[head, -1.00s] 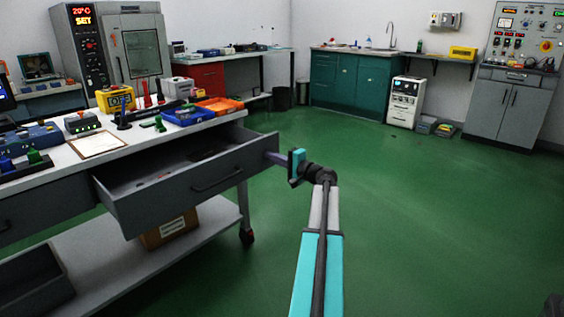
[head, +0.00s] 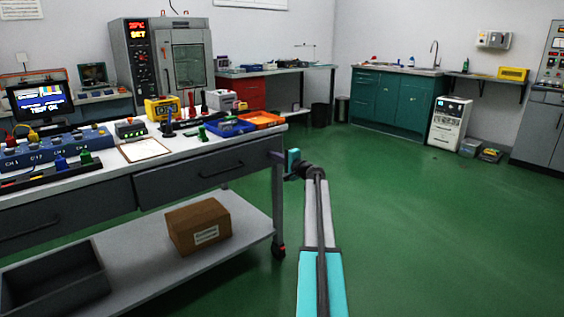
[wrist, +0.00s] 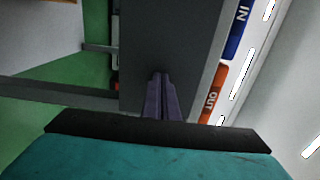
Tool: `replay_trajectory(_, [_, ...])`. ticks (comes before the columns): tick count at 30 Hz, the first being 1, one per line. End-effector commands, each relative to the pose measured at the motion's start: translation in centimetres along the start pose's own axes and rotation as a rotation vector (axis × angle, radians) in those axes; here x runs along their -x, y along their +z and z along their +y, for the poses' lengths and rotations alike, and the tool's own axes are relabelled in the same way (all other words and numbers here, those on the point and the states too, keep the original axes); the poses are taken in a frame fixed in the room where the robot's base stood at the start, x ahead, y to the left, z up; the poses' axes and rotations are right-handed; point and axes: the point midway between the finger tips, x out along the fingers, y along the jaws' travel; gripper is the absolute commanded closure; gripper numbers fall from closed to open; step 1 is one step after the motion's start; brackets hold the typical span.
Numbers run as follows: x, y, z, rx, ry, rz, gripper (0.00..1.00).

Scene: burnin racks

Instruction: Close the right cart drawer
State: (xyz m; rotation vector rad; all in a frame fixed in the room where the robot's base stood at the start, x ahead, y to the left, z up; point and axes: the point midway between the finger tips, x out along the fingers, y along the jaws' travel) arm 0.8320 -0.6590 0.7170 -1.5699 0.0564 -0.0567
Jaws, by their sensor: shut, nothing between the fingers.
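The right cart drawer (head: 204,174) has a dark grey front with a black bar handle. Its front sits level with the cart's face, next to the left drawer (head: 62,213), and no open interior shows. My gripper (head: 278,157) is at the right end of the cart, just under the worktop corner. In the wrist view my gripper (wrist: 161,95) has its fingers together with nothing between them, pointing at a flat grey surface (wrist: 170,38). I cannot tell whether the fingertips touch it.
The worktop holds a blue bin (head: 229,128), an orange bin (head: 260,120) and a clipboard (head: 144,150). A cardboard box (head: 198,226) and a dark open bin (head: 55,280) sit on the lower shelf. Green floor (head: 420,220) to the right is clear.

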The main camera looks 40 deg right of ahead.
Motion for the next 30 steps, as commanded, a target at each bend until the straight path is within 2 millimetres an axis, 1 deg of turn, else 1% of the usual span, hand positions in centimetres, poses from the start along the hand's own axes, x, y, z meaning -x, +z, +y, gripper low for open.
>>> replay_trajectory(1, [-1.0,-0.1,0.0,0.0,0.0,-0.002,1.0])
replay_trajectory(3, [-1.8,-0.1,0.0,0.0,0.0,-0.002,1.0])
replay_trajectory(9, [-3.1,0.0,0.0,0.0,0.0,0.0,1.0])
replay_trajectory(23, [-3.8,0.2,-0.3,0.0,-0.004,-0.001,1.0])
replay_trajectory(30, [-3.5,0.3,-0.5,0.0,-0.006,-0.002,1.0])
